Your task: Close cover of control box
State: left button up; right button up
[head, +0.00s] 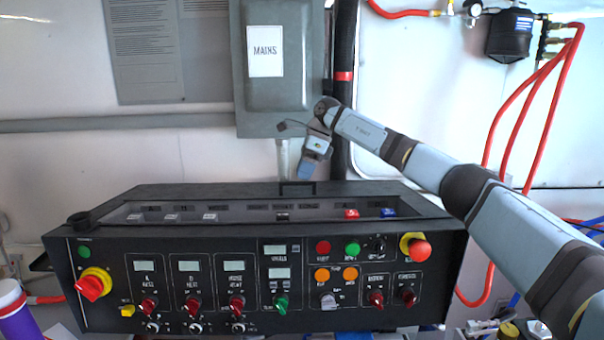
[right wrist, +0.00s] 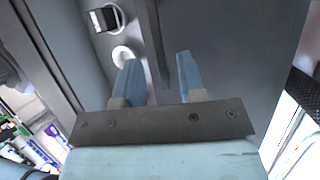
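The black control box (head: 250,320) stands across the lower middle of the head view. Its top cover (head: 170,192) is a dark frame with a row of labelled switches showing within it. A small black handle (head: 298,185) rises at the back edge. I cannot tell the cover's exact angle. My right gripper (head: 307,172) points down just above and behind the handle, apart from it as far as I can see. In the right wrist view its two blue fingers (right wrist: 160,80) are spread with a gap and nothing gripped between them. My left gripper is not in view.
A grey cabinet marked MAINS (head: 280,90) hangs on the wall right behind my right gripper. A dark vertical pipe (head: 343,60) runs beside it. Red hoses (head: 545,110) hang at the right. A purple bottle (head: 15,320) stands at the lower left.

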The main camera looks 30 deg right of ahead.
jog(key=shift+x, duration=0.85)
jog(key=shift+c, duration=0.4)
grip_shut()
jog(key=s+a+r+b, duration=0.1)
jog(key=s+a, duration=0.2)
jog(key=s, duration=0.4)
jog(key=s+a+r+b, duration=0.1)
jog(key=s+a+b, duration=0.1)
jog(key=s+a, duration=0.2)
jog(key=s, duration=0.3)
jog(key=shift+r, duration=0.25)
